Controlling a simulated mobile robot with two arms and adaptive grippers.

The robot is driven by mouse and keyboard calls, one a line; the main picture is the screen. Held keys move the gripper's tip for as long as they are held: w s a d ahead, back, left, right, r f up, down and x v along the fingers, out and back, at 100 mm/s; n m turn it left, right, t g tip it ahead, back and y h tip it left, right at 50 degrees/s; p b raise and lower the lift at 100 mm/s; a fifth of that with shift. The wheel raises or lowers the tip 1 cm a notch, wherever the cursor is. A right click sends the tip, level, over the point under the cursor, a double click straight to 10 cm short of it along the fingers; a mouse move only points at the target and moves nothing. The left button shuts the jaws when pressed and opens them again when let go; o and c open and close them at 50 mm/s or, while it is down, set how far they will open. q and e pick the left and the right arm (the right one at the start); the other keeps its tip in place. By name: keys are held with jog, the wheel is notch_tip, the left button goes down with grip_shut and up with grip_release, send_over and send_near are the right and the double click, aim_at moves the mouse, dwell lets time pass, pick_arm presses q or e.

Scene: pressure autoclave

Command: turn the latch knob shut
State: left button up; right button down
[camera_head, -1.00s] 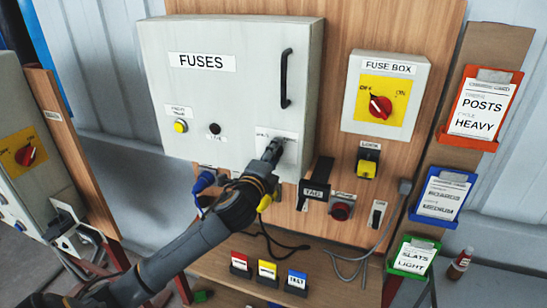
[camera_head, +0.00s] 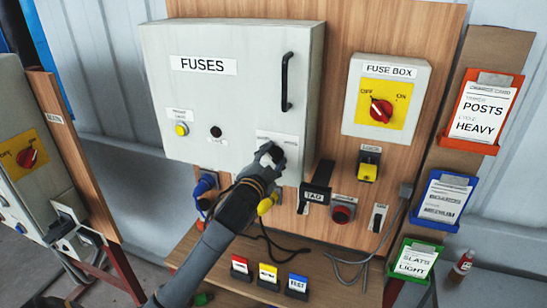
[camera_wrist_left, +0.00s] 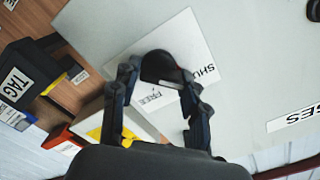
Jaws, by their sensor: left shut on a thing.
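The black latch knob (camera_wrist_left: 160,68) sits on a white label plate (camera_wrist_left: 178,40) marked SHUT and FREE, in the left wrist view. My left gripper (camera_wrist_left: 158,88) is shut on the knob, one finger on each side. In the head view my left gripper (camera_head: 268,155) is at the lower right of the grey FUSES cabinet door (camera_head: 225,100), over the label plate (camera_head: 290,140). The gripper hides most of the knob there, so its pointing direction is unclear. My right gripper is not in view.
Right of the cabinet are the FUSE BOX switch (camera_head: 381,110), pointing toward OFF, a yellow lock (camera_head: 367,172), a black TAG holder (camera_head: 316,190) and a red button (camera_head: 342,213). A blue plug (camera_head: 204,183) hangs below the cabinet. Small cards (camera_head: 268,273) stand on the shelf below.

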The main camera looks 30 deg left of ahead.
pick_arm(q)
jog(key=shift+a+r+n, duration=0.1)
jog(key=shift+r+n, duration=0.1)
jog(key=shift+n, duration=0.3)
jog(key=o, duration=0.9)
jog(key=shift+o, duration=1.1)
jog(key=shift+f, duration=0.15)
jog(key=shift+s, duration=0.2)
jog(key=v, duration=1.1)
jog(key=shift+s, duration=0.35)
